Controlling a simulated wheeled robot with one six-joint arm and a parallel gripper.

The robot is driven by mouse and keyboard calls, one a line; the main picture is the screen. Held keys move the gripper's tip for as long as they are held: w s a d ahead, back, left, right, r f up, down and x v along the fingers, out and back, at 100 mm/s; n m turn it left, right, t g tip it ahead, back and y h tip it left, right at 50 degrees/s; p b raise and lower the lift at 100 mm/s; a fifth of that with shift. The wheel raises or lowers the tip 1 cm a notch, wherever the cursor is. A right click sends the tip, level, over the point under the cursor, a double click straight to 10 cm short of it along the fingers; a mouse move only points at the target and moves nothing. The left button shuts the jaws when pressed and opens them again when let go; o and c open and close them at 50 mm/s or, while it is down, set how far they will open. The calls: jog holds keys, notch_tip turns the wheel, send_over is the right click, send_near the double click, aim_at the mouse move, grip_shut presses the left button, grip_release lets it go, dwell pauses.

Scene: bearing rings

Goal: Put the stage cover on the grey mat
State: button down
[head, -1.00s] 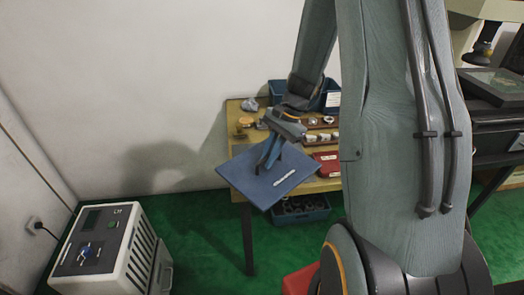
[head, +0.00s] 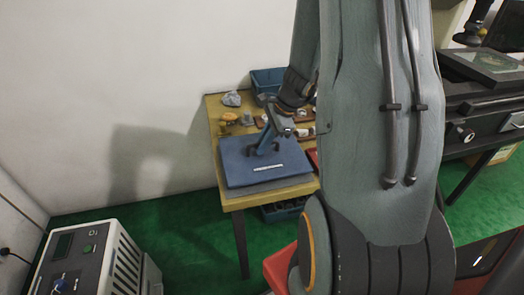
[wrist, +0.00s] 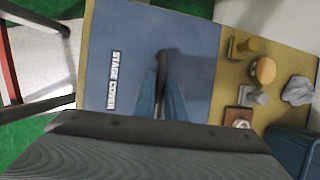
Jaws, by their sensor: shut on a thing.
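Behind the cover on the table (head: 232,203) are a grey lump (head: 231,98), yellow parts (head: 228,119) and small rings on wooden blocks. A blue bin (head: 266,80) stands at the back. A white machine (head: 88,255) is on the floor at left. My arm hides the table's right side.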

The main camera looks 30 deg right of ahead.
jog(key=shift+f, duration=1.4)
jog(key=shift+f, duration=0.1)
jog(key=c, duration=1.8)
grip_release()
jog(key=v, duration=1.1)
jog(key=shift+s+a+r+n+g+h, duration=0.6)
jog(key=shift+s+a+n, duration=1.5)
jog(key=shift+a+n, duration=1.2)
jog(key=shift+s+a+r+n+g+h, duration=0.35)
jog(key=shift+s+a+n+h, duration=0.4)
jog(key=shift+s+a+n, duration=2)
jog(key=shift+s+a+r+n+g+h, duration=0.5)
jog(key=shift+s+a+n, duration=1)
jog(key=shift+a+n, duration=2.4)
jog(key=shift+d+n, duration=0.55)
jog(key=shift+d, duration=0.05)
